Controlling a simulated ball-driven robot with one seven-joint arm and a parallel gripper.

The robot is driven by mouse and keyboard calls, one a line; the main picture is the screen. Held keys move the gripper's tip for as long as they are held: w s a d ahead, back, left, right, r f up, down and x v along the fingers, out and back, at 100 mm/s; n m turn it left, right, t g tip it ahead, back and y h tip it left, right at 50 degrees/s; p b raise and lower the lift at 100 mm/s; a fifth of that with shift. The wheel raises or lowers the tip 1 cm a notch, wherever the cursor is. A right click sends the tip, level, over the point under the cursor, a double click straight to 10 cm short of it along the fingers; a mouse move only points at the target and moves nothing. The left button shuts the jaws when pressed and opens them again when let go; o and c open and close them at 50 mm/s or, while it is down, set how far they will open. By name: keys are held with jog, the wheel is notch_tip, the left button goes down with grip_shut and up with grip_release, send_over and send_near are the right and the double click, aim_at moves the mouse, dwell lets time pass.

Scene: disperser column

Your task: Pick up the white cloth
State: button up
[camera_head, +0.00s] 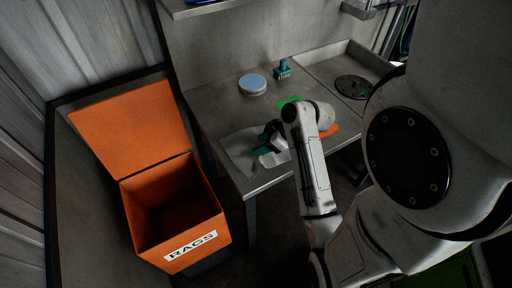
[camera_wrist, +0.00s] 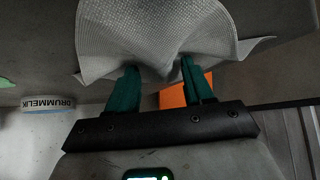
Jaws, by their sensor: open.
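The white cloth (camera_head: 238,146) lies on the grey worktop near its front left corner. In the wrist view the woven cloth (camera_wrist: 150,28) spreads across the top, with a raised fold near the fingertips. My gripper (camera_wrist: 158,65) has two dark green fingers set apart, their tips at the cloth's near edge. I cannot tell whether the fingers touch it. In the head view my gripper (camera_head: 269,139) is over the cloth's right part and hides some of it.
An open orange bin (camera_head: 190,240) marked RAGS stands left of the worktop (camera_head: 215,110). A round tin (camera_head: 252,84) and a teal brush (camera_head: 283,70) stand farther back. Green (camera_head: 289,102) and orange (camera_head: 331,131) pieces lie beside my arm. A round dark drain (camera_head: 352,87) is at right.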

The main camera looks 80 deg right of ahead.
jog(key=shift+f, duration=0.15)
jog(key=c, duration=0.8)
jog(key=shift+c, duration=0.3)
jog(key=shift+r+p, duration=0.3)
grip_shut()
notch_tip(320, 180, up, 12)
jog(key=p, duration=0.7)
jog(key=shift+f+p, duration=0.2)
jog(key=shift+p, duration=0.2)
jog(key=shift+r, duration=0.1)
notch_tip(320, 180, up, 9)
